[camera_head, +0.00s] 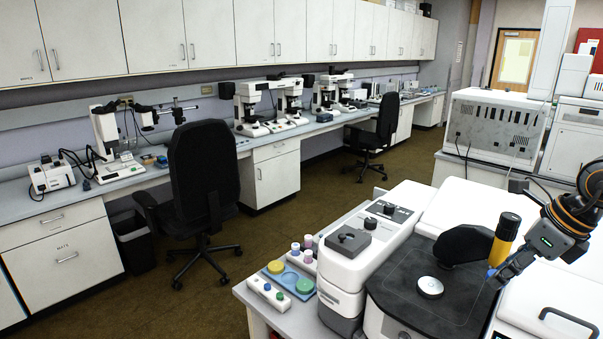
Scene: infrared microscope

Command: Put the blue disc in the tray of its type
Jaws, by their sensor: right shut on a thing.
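My right gripper (495,277) comes in from the right over the dark stage of the infrared microscope (425,295). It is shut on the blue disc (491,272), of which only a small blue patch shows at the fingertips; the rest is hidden. A blue tray (288,279) stands on the bench left of the microscope, with a yellow disc (276,267) and a green disc (305,286) in it. A white holder (266,291) with several small coloured pieces lies in front of it. My left gripper is out of view.
A white round piece (430,287) lies on the stage. The microscope's white control housing (372,243) stands between the stage and the trays. Small capped vials (308,249) stand behind the blue tray.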

